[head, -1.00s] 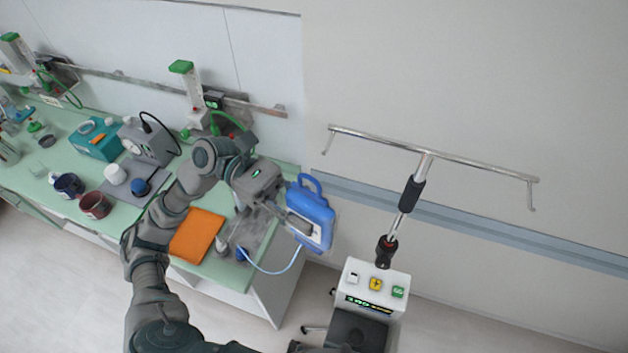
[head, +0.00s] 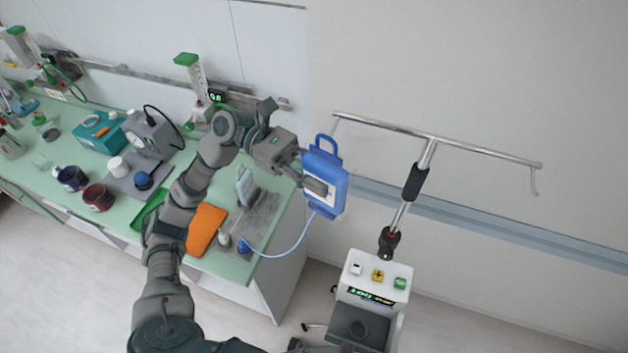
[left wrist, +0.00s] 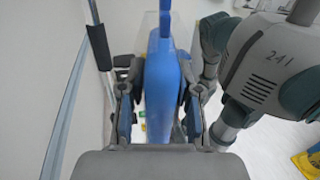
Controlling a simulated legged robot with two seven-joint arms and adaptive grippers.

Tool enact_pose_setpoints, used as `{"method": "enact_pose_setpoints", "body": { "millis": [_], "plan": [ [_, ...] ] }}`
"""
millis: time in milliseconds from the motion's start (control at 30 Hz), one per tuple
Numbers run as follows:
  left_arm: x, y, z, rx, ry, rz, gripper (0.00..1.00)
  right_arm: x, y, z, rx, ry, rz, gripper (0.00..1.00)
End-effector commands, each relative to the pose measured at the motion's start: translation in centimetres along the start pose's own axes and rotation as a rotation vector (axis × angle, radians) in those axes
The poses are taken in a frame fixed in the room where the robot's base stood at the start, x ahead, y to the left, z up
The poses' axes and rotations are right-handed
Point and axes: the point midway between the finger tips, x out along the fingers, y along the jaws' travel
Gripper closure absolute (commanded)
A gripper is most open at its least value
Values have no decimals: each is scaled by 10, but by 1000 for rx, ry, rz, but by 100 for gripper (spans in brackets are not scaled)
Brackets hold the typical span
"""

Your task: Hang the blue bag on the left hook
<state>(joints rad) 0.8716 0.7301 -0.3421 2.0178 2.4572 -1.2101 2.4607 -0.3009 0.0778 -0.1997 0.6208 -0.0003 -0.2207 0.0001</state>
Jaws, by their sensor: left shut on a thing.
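The blue bag (head: 326,178) is upright with its loop handle at the top, held in my left gripper (head: 318,187). In the left wrist view the bag (left wrist: 163,85) stands edge-on between the two fingers of the gripper (left wrist: 163,100). A pale blue tube runs from the bag's bottom down to the counter. The stand (head: 415,182) has a metal crossbar with a hook at each end. The left hook (head: 334,124) is just above the bag's handle in the head view; the depth between them is unclear. My right gripper is not visible.
A green counter (head: 262,262) at left carries an orange cloth (head: 206,229), a grey device (head: 150,135), a teal box (head: 98,132) and cups. The stand's white control box (head: 372,272) is below the crossbar.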

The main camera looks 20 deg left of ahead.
Motion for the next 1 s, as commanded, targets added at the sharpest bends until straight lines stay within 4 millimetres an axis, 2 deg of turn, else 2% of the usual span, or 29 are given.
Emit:
{"method": "enact_pose_setpoints", "body": {
  "millis": [400,700,1000],
  "plan": [
    [-9,24,-2,3,-3,-1,100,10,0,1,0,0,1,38],
    [-12,34,-8,2,-3,0,100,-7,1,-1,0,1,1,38],
    [-12,36,-12,2,-2,-1,100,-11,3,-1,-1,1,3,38]
  ]
}}
